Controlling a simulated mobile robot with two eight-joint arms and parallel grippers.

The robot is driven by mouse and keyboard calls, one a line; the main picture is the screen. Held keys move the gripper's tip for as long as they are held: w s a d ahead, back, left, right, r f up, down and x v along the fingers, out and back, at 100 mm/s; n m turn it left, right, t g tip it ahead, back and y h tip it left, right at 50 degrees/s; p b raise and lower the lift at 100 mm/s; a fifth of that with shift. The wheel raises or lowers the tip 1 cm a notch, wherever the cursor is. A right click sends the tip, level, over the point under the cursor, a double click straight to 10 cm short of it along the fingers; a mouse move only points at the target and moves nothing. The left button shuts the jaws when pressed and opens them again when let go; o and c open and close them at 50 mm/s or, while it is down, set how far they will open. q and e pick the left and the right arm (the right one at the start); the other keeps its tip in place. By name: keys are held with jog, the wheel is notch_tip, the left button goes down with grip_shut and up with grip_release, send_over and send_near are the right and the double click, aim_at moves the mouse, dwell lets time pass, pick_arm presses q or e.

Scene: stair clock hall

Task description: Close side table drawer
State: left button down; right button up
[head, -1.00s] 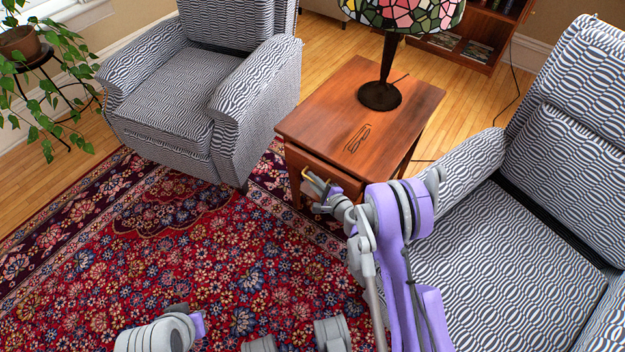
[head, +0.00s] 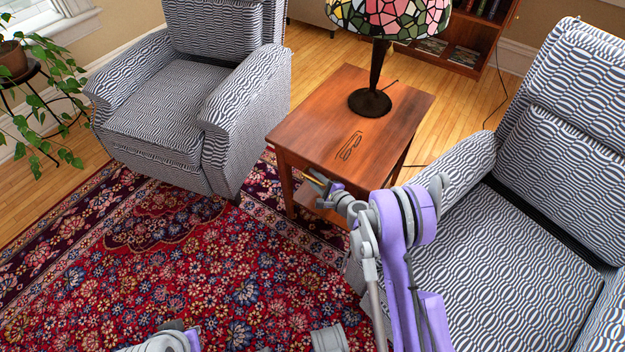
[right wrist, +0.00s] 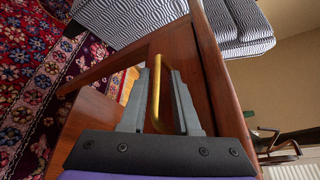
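The wooden side table (head: 310,125) stands between two armchairs. Its drawer front is on the near side, under the tabletop edge. No drawer box sticks out past the tabletop in the head view, so the drawer looks pushed in or nearly so. My right gripper (head: 318,183) is at the drawer front. In the right wrist view, the brass handle (right wrist: 155,85) stands between the two grey fingers of my right gripper (right wrist: 160,100), with gaps on both sides, so the gripper is open around it. My left gripper's fingers are out of view; only arm parts show at the bottom.
A stained-glass lamp (head: 370,102) stands on the table. A patterned armchair (head: 185,100) is at the left; another armchair (head: 490,270) is close beside my right arm. A red rug (head: 200,270) covers the open floor at the front. A potted plant (head: 35,90) stands far left.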

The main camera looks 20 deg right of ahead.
jog(key=shift+o, duration=0.4)
jog(key=shift+s, duration=0.1)
jog(key=p+v, duration=0.1)
jog(key=v, duration=0.9)
jog(key=shift+s, duration=0.3)
